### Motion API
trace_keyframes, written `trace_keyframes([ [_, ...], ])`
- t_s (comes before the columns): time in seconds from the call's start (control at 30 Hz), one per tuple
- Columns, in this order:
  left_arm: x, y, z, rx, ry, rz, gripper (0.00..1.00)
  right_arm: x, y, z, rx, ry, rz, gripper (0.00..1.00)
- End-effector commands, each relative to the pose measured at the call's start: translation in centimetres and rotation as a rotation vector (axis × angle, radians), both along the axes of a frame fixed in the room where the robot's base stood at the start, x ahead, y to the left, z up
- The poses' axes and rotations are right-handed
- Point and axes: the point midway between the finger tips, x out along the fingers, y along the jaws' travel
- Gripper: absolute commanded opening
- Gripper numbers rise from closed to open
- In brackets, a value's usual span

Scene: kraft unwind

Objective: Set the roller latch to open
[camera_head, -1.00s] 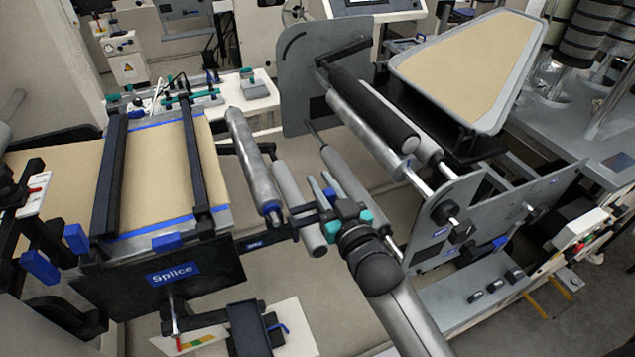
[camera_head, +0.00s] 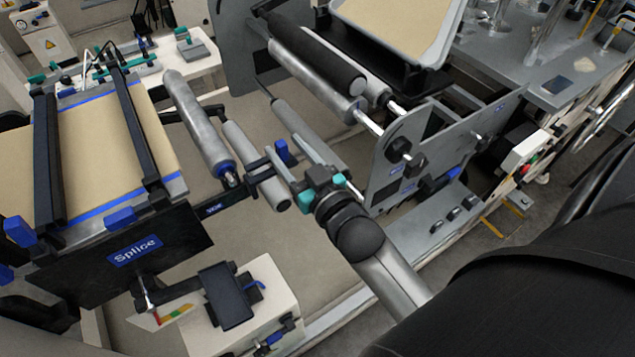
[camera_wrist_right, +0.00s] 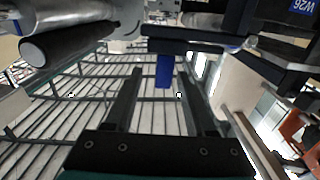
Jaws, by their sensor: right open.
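The roller latch has a blue handle (camera_head: 282,150) beside a black bracket at the near end of the grey rollers. In the right wrist view, the blue handle (camera_wrist_right: 163,70) hangs below a dark horizontal bar, between the lines of my two fingers. My right gripper (camera_head: 286,162) is open, with its fingers pointing at the handle. In the wrist view the gripper (camera_wrist_right: 160,74) has a clear gap between its fingers, and I see no contact with the handle. I cannot tell the exact depth between them. My left gripper is out of view.
The splice table (camera_head: 110,255) with its blue Splice label stands at left. A metal roller (camera_head: 198,125) lies close to the latch. A grey side plate (camera_head: 385,175) stands right of my gripper. A white box (camera_head: 262,285) is below, with open floor between.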

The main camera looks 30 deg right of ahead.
Motion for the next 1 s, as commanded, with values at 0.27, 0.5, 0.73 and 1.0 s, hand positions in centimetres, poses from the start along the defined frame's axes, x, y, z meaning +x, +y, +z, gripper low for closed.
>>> trace_keyframes([
  [0.27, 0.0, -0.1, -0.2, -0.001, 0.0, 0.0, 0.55, -4.6, -0.2, -0.1, 0.002, 0.004, -0.001, 0.55],
  [0.5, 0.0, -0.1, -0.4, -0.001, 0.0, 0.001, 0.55, -8.1, -0.3, -0.1, 0.001, 0.003, -0.002, 0.55],
  [0.73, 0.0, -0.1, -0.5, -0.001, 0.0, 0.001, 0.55, -10.0, -0.4, 0.0, 0.001, 0.001, -0.002, 0.55],
  [1.0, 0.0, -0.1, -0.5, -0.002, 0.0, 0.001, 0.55, -10.5, -0.4, 0.1, 0.0, -0.001, -0.002, 0.55],
])
